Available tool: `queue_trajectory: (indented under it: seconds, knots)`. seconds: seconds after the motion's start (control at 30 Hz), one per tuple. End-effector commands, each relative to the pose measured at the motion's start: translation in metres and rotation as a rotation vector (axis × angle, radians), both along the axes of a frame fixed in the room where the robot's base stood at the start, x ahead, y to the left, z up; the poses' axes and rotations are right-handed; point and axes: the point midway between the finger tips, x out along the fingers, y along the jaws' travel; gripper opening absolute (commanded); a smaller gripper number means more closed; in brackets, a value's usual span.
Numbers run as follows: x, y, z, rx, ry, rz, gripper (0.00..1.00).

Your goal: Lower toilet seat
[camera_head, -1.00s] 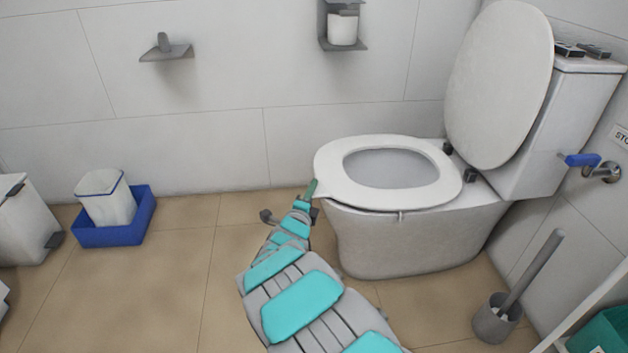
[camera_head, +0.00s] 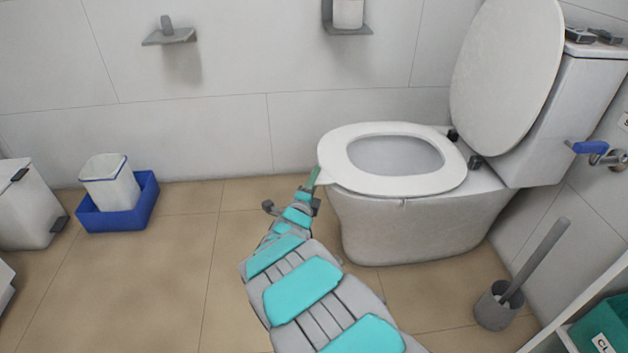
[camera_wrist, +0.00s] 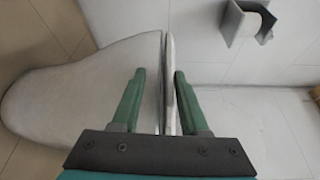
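The white toilet seat (camera_head: 345,178) lies about level over the toilet bowl (camera_head: 400,230). The white lid (camera_head: 508,70) stands raised, leaning back by the cistern. My gripper (camera_head: 313,182) is at the seat's left front edge, mostly hidden by my own arm. In the wrist view, the fingers of my gripper (camera_wrist: 160,100) are apart, one on each side of the thin seat edge (camera_wrist: 168,75). The left finger is on the bowl (camera_wrist: 80,90) side with a gap to the seat. I cannot tell whether the right finger touches the seat. A narrow dark gap shows between seat and bowl.
A toilet brush in its holder (camera_head: 498,307) stands right of the bowl, near a shelf with a green box (camera_head: 605,335). A blue tray (camera_head: 143,213) with a white bin (camera_head: 108,182) is at left. The floor between (camera_head: 180,260) is clear.

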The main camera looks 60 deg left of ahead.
Motion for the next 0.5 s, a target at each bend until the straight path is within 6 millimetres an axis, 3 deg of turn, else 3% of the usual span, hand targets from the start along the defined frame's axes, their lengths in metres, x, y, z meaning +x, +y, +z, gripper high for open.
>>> queue_trajectory:
  seconds: [0.5]
  knots:
    - [0.0004, -0.0014, 0.0031, 0.005, -0.002, -0.003, 0.40]
